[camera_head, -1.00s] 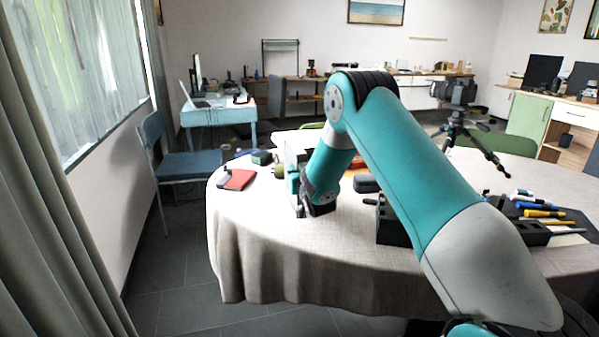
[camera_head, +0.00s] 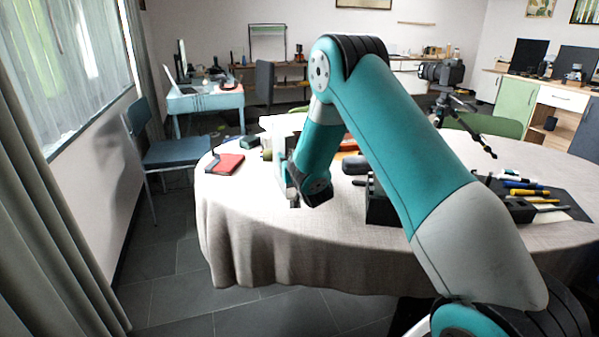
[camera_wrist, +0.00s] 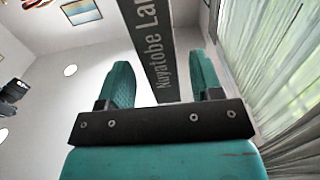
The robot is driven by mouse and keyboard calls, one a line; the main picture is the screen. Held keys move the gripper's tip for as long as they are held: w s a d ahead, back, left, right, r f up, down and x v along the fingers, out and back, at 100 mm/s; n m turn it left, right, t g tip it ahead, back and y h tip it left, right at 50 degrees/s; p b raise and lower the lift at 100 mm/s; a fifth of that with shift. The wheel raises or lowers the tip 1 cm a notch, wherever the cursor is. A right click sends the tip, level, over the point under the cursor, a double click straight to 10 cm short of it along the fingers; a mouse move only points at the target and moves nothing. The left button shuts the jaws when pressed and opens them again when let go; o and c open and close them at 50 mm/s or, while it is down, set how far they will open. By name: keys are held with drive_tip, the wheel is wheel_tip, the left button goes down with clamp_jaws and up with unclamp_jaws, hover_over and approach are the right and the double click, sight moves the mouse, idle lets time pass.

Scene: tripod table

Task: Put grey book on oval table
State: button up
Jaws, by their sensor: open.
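The grey book (camera_wrist: 150,45) shows in the wrist view as a dark grey spine with pale lettering, standing between the two teal fingers of my gripper (camera_wrist: 163,72). Gaps show on both sides of the spine, so the fingers are apart from it. In the head view my gripper (camera_head: 294,190) is low over the near left part of the cloth-covered, rounded table (camera_head: 245,215). My arm hides most of what is at the gripper there, and I cannot make out the book clearly.
A red book (camera_head: 225,163) lies on the table left of my gripper. A dark holder (camera_head: 382,205) stands to the right, with several coloured tools (camera_head: 525,188) further right. A blue chair (camera_head: 175,152) stands left of the table. Floor is clear at the front left.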

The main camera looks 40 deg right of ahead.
drive_tip(key=s+a+n+g+y+b, duration=0.3)
drive_tip(key=s+a+g+y+b, duration=0.6)
drive_tip(key=s+a, duration=1.35)
drive_tip(key=s+a+r+n+g+p, duration=0.1)
drive_tip(key=s+a+n+g, duration=0.1)
drive_tip(key=s, duration=0.7)
drive_tip(key=s+a+r+n+g+p, duration=0.1)
drive_tip(key=s+a+n+g+p, duration=0.1)
drive_tip(key=s+n+g, duration=0.3)
drive_tip(key=s+a+g, duration=0.1)
drive_tip(key=s, duration=0.3)
drive_tip(key=shift+s+a+r, duration=0.25)
drive_tip(key=shift+s+a, duration=0.05)
drive_tip(key=shift+s, duration=0.05)
